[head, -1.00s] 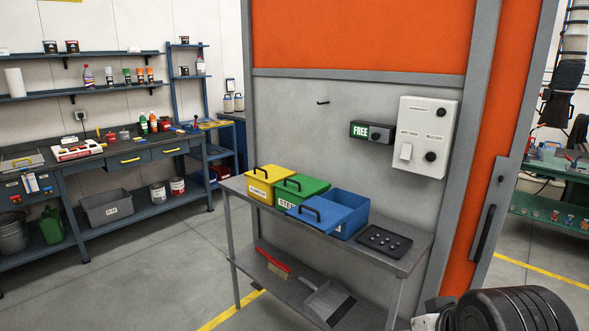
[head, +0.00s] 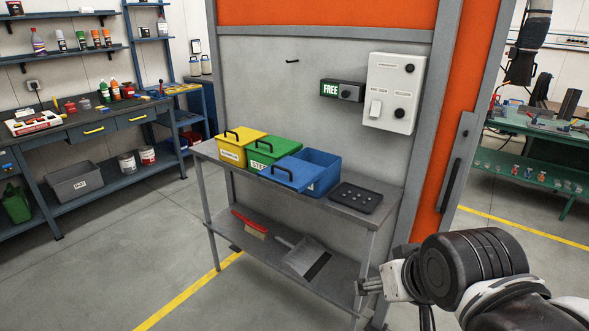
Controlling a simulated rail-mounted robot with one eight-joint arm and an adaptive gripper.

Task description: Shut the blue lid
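The blue bin (head: 323,171) stands on the top of a grey metal side table, third in a row of bins. Its blue lid (head: 290,176) with a black handle is open, lying tilted at the bin's front left side, so the bin's inside shows. My gripper (head: 362,287) is at the lower right, in front of the table's right end and well apart from the lid. Its fingers are small and seen from the side, so I cannot tell how far apart they are.
A yellow bin (head: 240,146) and a green bin (head: 272,151), both lidded, stand left of the blue bin. A black studded tray (head: 356,197) lies to its right. A brush (head: 250,225) and a dustpan (head: 305,258) lie on the lower shelf. Floor in front is clear.

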